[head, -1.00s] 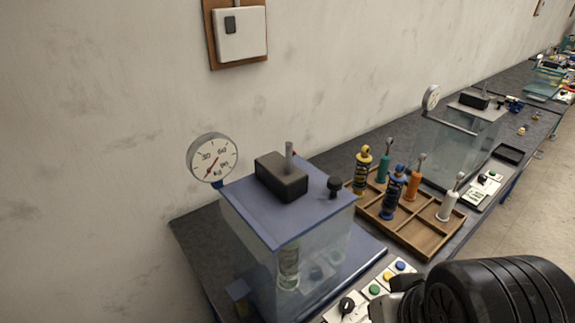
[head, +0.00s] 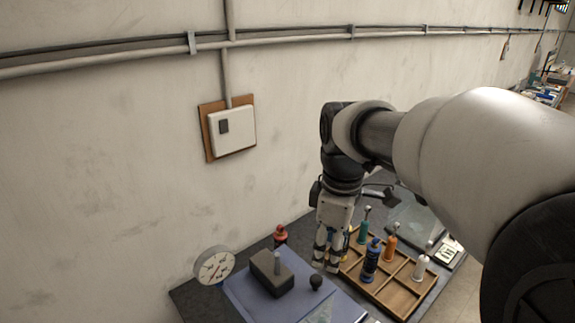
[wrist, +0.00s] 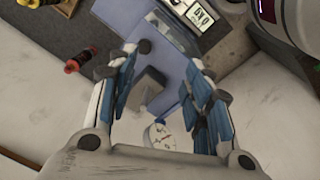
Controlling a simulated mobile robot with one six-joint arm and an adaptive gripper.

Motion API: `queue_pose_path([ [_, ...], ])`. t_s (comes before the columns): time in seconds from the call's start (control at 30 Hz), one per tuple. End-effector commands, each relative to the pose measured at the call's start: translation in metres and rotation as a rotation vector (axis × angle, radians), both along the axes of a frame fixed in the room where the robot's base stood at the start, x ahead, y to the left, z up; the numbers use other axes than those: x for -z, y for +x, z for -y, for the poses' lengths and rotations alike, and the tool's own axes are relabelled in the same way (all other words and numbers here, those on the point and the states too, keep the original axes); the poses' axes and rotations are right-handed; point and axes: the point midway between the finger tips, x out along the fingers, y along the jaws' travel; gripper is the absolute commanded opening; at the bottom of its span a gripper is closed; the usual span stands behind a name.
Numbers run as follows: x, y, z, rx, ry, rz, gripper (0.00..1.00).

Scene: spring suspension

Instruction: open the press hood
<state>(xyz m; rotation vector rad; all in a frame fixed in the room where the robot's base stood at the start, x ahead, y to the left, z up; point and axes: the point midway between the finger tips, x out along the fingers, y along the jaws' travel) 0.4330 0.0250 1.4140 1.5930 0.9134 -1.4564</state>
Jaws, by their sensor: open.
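The press has a blue top plate (head: 248,294) with a dark block (head: 266,272), a metal rod and a black knob (head: 316,282) on it. Only its upper part shows low in the head view; whether its clear hood is open or shut cannot be told there. My gripper (head: 325,266) points down, open and empty, behind and right of the knob, apparently above the plate. In the wrist view my gripper (wrist: 163,62) has its fingers spread, with the blue plate (wrist: 168,72), dark block (wrist: 150,84) and black knob (wrist: 145,46) between them.
A round gauge (head: 214,266) stands at the press's left. A red and black shock absorber (head: 280,236) stands behind the press. A wooden tray (head: 395,297) with several coloured shock absorbers is close to the right. A white wall box (head: 232,130) hangs behind.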

Motion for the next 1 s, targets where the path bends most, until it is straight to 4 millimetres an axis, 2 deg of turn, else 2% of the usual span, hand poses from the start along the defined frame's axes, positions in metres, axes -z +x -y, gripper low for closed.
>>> queue_pose_path([
  [0.03, -0.017, 0.014, -0.003, -0.065, -0.006, -0.024, 0.46],
  [0.13, -0.025, 0.033, -0.007, -0.183, -0.013, -0.057, 0.46],
  [0.27, -0.028, 0.047, -0.011, -0.275, -0.017, -0.08, 0.46],
  [0.43, -0.019, 0.051, -0.011, -0.307, -0.018, -0.089, 0.46],
  [0.57, 0.001, 0.05, -0.011, -0.305, -0.018, -0.09, 0.46],
  [1.0, 0.096, 0.049, -0.011, -0.303, -0.018, -0.091, 0.46],
])
